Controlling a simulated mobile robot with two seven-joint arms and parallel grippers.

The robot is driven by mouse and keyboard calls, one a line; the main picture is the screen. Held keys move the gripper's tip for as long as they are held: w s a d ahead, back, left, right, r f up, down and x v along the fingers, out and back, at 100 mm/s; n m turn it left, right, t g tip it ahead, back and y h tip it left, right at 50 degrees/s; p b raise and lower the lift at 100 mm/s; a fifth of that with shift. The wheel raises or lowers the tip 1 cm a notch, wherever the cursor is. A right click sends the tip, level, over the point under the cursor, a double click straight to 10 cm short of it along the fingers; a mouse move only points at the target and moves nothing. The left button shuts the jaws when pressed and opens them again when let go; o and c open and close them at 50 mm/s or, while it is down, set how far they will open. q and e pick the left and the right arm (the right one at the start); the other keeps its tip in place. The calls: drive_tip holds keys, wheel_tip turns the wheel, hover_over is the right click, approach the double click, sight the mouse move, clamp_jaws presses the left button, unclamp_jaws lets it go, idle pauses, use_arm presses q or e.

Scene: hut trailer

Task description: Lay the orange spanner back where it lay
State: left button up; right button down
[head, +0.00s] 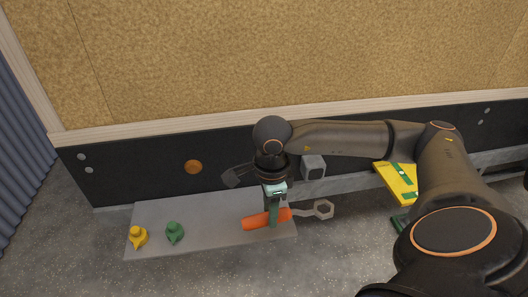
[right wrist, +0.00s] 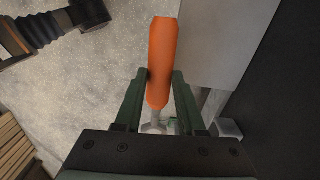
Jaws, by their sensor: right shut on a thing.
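The orange spanner (head: 255,222) has an orange handle and a grey ring-shaped head that points right in the head view. My right gripper (head: 273,218) is shut on the handle from above. In the right wrist view the handle (right wrist: 164,60) passes between the fingers of the gripper (right wrist: 162,75), and its grey end is partly hidden. In the head view the handle overlaps the right end of a grey board (head: 205,212), and the ring head reaches past the board's edge. I cannot tell whether the spanner touches the board. My left gripper is not in view.
A small yellow thing (head: 138,237) and a small green thing (head: 175,232) stand on the board's left part. The board's middle is clear. A dark panel with an orange disc (head: 193,167) rises behind. A grey block (head: 313,167) and a yellow item (head: 393,184) are farther right.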

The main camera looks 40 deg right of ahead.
drive_tip(key=w+f, duration=0.2)
drive_tip(key=w, duration=0.2)
drive_tip(key=w+f+b, duration=0.1)
drive_tip(key=w+f, duration=0.2)
drive_tip(key=w+a+f, duration=0.1)
drive_tip(key=w+f, duration=0.1)
drive_tip(key=w, duration=0.2)
drive_tip(key=shift+w+a+f, duration=0.1)
drive_tip(key=shift+w+f, duration=0.2)
drive_tip(key=shift+f, duration=0.05)
drive_tip(key=shift+w+f+b, duration=0.45)
drive_tip(key=shift+w+f, duration=0.15)
drive_tip(key=shift+f, duration=0.15)
drive_tip(key=shift+w+a+f, duration=0.1)
drive_tip(key=shift+w+f, duration=0.05)
drive_tip(key=shift+f, duration=0.45)
drive_tip(key=shift+w+f, duration=0.1)
drive_tip(key=shift+f, duration=0.9)
drive_tip(key=c, duration=0.5)
unclamp_jaws()
